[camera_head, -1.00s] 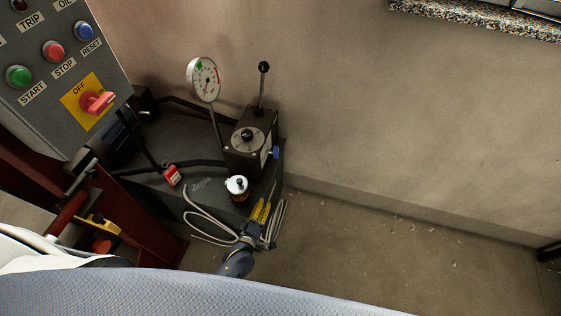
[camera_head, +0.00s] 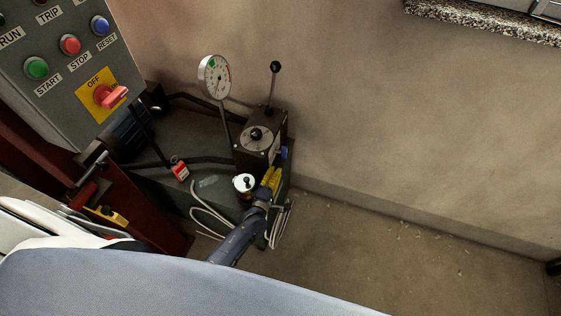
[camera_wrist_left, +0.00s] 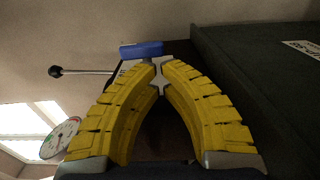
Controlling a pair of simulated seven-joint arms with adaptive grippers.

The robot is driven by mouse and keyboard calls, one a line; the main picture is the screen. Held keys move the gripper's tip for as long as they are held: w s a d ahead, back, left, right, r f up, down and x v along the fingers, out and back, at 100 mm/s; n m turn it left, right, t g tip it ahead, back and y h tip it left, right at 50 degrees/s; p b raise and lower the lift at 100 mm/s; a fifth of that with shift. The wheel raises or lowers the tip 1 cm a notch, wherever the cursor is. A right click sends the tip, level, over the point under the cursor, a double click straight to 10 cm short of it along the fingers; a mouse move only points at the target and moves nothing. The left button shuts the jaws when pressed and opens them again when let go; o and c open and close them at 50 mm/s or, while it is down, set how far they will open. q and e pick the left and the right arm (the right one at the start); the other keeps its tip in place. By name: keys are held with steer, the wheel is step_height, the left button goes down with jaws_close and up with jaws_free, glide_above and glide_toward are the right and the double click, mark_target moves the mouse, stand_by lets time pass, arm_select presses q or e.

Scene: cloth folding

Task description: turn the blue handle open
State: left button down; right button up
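The small blue handle (camera_head: 284,153) sticks out from the right side of a dark valve block (camera_head: 262,138). In the left wrist view the blue handle (camera_wrist_left: 141,49) lies just beyond my fingertips, slightly left of them. My left gripper (camera_head: 276,170) reaches up from below, with its yellow fingers just under the handle. In the left wrist view the fingers of my left gripper (camera_wrist_left: 160,72) curve together and their grey tips meet, with nothing clearly held between them. Whether the tips touch the handle cannot be told. My right gripper is out of view.
A round gauge (camera_head: 215,76) and a black-knobbed lever (camera_head: 273,88) stand by the block. A white-topped cap (camera_head: 244,183) and looped pale cables (camera_head: 205,212) are close to my gripper. A control panel (camera_head: 60,75) stands at left.

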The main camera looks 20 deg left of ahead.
mark_target(280, 151)
arm_select(q)
steer(key=shift+w+d, duration=0.1)
steer(key=shift+w, duration=2.85)
